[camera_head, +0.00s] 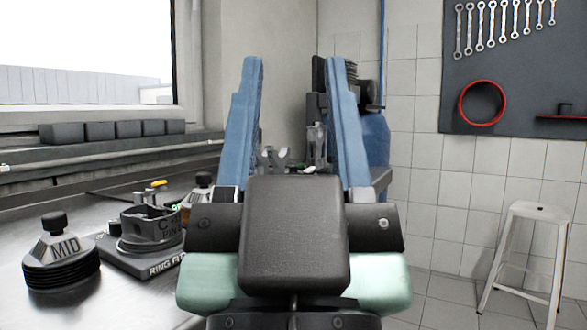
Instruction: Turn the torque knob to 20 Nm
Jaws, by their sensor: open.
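My gripper (295,65) fills the middle of the view. Its two long blue fingers stand wide apart, with nothing held between them. My dark wrist and pale green arm parts hide much of the bench's right side. I cannot pick out a torque knob or a 20 Nm mark for certain.
A black ringed piece marked MID (62,262) and a ring fixture (150,232) stand on the grey bench (30,316) at left. Small dark blocks (100,131) line the window ledge. A white stool (535,213) stands at right, under a wrench board (540,85).

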